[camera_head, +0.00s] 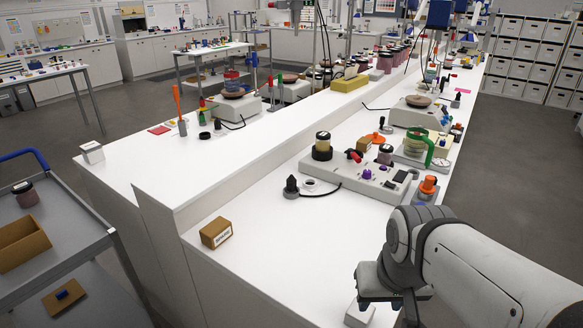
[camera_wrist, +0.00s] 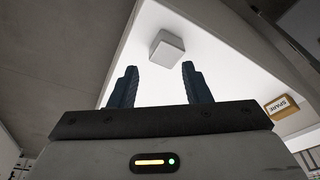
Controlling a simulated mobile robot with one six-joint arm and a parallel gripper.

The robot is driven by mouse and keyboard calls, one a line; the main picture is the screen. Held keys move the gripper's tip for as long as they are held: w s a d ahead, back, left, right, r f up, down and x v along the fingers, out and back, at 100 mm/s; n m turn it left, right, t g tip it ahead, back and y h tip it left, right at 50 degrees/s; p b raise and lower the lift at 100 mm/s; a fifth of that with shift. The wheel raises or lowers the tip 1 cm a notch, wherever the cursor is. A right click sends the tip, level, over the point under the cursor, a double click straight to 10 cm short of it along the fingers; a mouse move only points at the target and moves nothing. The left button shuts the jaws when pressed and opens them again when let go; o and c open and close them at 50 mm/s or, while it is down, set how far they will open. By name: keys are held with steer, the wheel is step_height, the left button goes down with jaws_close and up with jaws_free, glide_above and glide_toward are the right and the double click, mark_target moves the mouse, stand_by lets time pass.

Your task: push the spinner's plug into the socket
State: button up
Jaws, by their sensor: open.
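A grey spinner unit (camera_head: 358,181) with jars and knobs stands on the white bench in the head view. A dark cable runs from its left side to an upright black plug (camera_head: 291,187). My gripper (camera_head: 386,300) is at the lower right, well nearer than the plug. In the wrist view my gripper (camera_wrist: 158,67) is open, with nothing between its blue fingers. A small white block (camera_wrist: 167,47) lies beyond the fingertips, on the bench.
The white block (camera_head: 360,314) shows below my gripper. A brown carton (camera_head: 216,232) stands at the bench's left edge; it reads SPARE in the wrist view (camera_wrist: 282,106). An orange-topped item (camera_head: 428,187) stands right of the unit. The bench front is mostly clear. A grey cart (camera_head: 75,262) stands left.

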steer(key=shift+o, duration=1.3)
steer(key=w+a+f+m+y+b, duration=0.1)
steer(key=w+a+m+y+b, duration=0.2)
steer(key=w+a+m+y, duration=0.3)
steer(key=w+a, duration=0.4)
steer(key=w, duration=0.1)
steer(key=shift+w+f+m+g, duration=0.3)
steer(key=shift+f+m+g, duration=0.1)
steer(key=m+t+y+b, duration=0.6)
steer(key=m+t, duration=0.5)
steer(key=m, duration=0.9)
glide_toward(288, 177)
steer(key=shift+w+a+f+y+p, duration=0.15)
steer(key=shift+w+a+f+p, duration=0.2)
steer(key=shift+w+a, duration=0.2)
steer(key=shift+w+a+f+y+p, duration=0.15)
steer(key=shift+w+a+f+p, duration=0.15)
steer(key=shift+w+a+f, duration=0.25)
steer(key=shift+w+r+m, duration=0.15)
steer(key=shift+w+m, duration=0.15)
steer(key=shift+w, duration=0.1)
steer(key=x, duration=0.3)
steer(key=p+x, duration=0.1)
steer(key=x, duration=0.3)
steer(key=shift+w+r, duration=0.15)
steer(key=shift+r, duration=0.05)
steer(key=c, duration=1.1)
